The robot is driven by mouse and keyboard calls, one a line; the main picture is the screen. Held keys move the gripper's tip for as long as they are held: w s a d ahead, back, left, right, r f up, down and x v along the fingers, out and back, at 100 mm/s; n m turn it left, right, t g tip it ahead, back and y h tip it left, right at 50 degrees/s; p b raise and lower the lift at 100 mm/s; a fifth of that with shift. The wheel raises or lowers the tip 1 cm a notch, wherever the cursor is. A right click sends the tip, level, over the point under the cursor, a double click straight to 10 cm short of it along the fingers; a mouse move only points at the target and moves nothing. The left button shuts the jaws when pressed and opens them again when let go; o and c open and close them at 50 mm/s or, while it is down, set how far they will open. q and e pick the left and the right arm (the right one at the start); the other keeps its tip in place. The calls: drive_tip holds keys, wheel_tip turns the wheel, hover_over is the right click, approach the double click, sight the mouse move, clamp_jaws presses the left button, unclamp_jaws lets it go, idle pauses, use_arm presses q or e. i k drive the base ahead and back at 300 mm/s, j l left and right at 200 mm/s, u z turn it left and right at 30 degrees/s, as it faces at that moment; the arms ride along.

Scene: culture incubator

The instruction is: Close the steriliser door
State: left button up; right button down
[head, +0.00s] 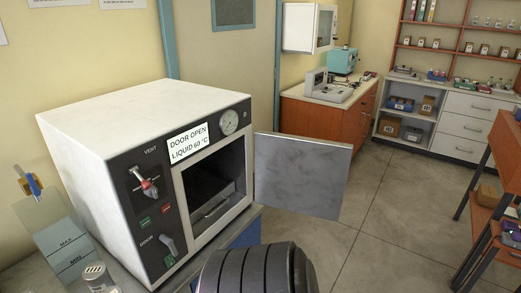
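The steriliser (120,130) is a white box with a dark front panel, standing on a bench at the left. Its door (300,178) is a flat grey metal panel, swung wide open to the right of the opening. The chamber (212,185) is open and shows a metal tray (212,206) inside. The display (189,143) reads "DOOR OPEN LIQUID 60 °C". No gripper fingers show in this view.
A pressure gauge (230,121) is at the panel's top right. A clear container marked MAX and MIN (68,245) and a small jar (97,276) stand left of the steriliser. Open floor (385,220) lies right of the door. A wooden table (505,150) stands at the far right.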

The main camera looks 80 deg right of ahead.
sight(301, 175)
drive_tip(key=k+l, duration=0.2)
drive_tip(key=l, duration=0.4)
drive_tip(key=k+l, duration=0.15)
drive_tip(key=l, duration=0.4)
drive_tip(key=k+l, duration=0.2)
drive_tip(key=l, duration=0.4)
drive_tip(key=k+l, duration=0.2)
drive_tip(key=l, duration=0.35)
drive_tip(key=k+l, duration=0.2)
drive_tip(key=l, duration=0.4)
drive_tip(key=k+l, duration=0.15)
drive_tip(key=l, duration=0.4)
drive_tip(key=k+l, duration=0.2)
drive_tip(key=l, duration=0.4)
drive_tip(key=k+l, duration=0.2)
drive_tip(key=l, duration=0.4)
